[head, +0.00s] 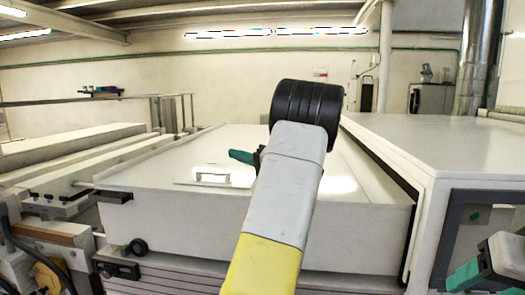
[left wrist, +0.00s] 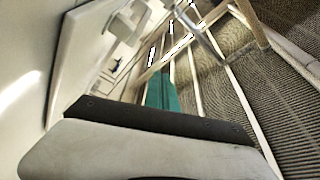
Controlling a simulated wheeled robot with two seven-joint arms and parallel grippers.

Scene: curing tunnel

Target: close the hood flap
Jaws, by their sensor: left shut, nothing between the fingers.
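The large white hood (head: 250,235) fills the middle of the head view. Its broad pale top panel, which I take for the flap (head: 160,160), carries a small white bar handle (head: 212,176). I cannot tell how far the flap is open. My left gripper (head: 240,156) shows as a teal tip above the panel, just beyond the handle and partly hidden by my own arm. In the left wrist view its teal fingers (left wrist: 162,92) are together and empty, with a white panel (left wrist: 75,60) to their left. A teal-fingered gripper, my right (head: 465,276), is cut off at the lower right.
A white cabinet (head: 440,150) with a dark-framed opening stands close on the right. Conveyor-like rails (head: 60,150) run along the left. Black latch fittings (head: 115,196) stick out at the hood's left edge. Ridged flooring (left wrist: 240,90) and pale rails show in the left wrist view.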

